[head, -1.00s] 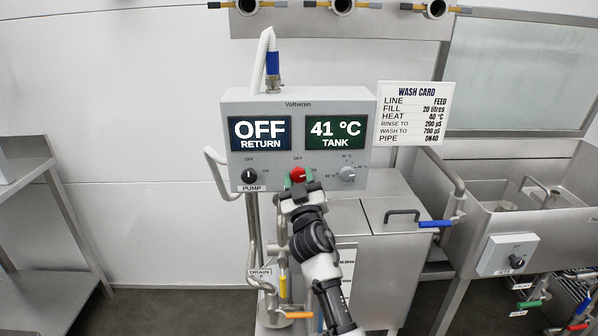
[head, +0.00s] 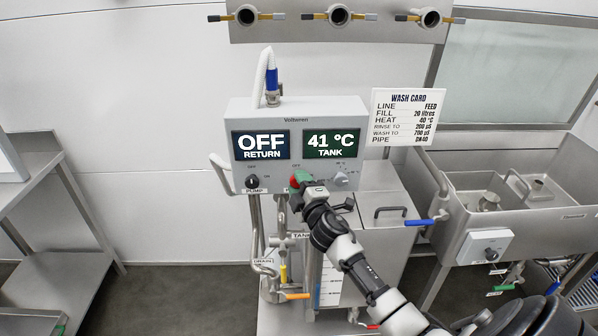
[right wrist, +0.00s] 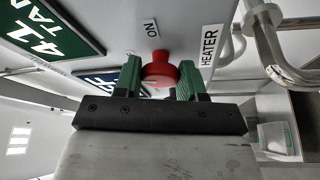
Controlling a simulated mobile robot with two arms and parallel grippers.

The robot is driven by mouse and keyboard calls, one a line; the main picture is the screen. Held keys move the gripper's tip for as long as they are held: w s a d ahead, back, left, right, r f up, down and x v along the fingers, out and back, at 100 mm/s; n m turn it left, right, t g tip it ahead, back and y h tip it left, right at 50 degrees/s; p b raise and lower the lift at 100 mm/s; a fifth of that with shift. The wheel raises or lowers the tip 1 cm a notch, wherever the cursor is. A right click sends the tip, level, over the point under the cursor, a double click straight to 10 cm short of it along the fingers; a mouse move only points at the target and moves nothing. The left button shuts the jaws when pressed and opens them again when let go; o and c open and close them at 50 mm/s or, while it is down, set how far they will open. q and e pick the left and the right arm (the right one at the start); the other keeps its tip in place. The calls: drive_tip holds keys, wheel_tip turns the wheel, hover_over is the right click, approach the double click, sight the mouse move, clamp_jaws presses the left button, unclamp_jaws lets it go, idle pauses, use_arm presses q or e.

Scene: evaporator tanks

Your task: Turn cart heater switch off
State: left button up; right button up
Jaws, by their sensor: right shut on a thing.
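The grey control box (head: 297,113) on the cart shows OFF RETURN and 41 °C TANK. The red heater switch (head: 294,183) is on its lower front, partly hidden by my right gripper (head: 300,180). In the right wrist view, the red switch (right wrist: 160,70) sits between the green fingers of my right gripper (right wrist: 160,80), which is shut on it. A HEATER label (right wrist: 210,45) and an ON mark (right wrist: 151,27) show beside the switch. Its pointer is not clear. My left gripper is not in view.
The black pump knob (head: 252,182) is left of the switch, and a grey dial (head: 341,179) is right of it. The wash card (head: 404,117) stands right of the box. A steel sink (head: 500,215) is at right, a steel shelf (head: 45,185) at left.

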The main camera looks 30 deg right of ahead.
drive_tip(key=shift+r+n+g+y+p, duration=0.15)
drive_tip(key=shift+n+g+p, duration=0.2)
drive_tip(key=shift+n+p, duration=0.65)
drive_tip(key=shift+n+g+y+p, duration=0.15)
drive_tip(key=shift+n+g+p, duration=0.2)
drive_tip(key=shift+n+p, duration=0.6)
drive_tip(key=o, duration=0.9)
drive_tip(key=s, duration=0.3)
drive_tip(key=s+a+b, duration=0.1)
drive_tip(key=s, duration=0.6)
drive_tip(key=shift+s+a, duration=0.3)
drive_tip(key=shift+a, duration=0.05)
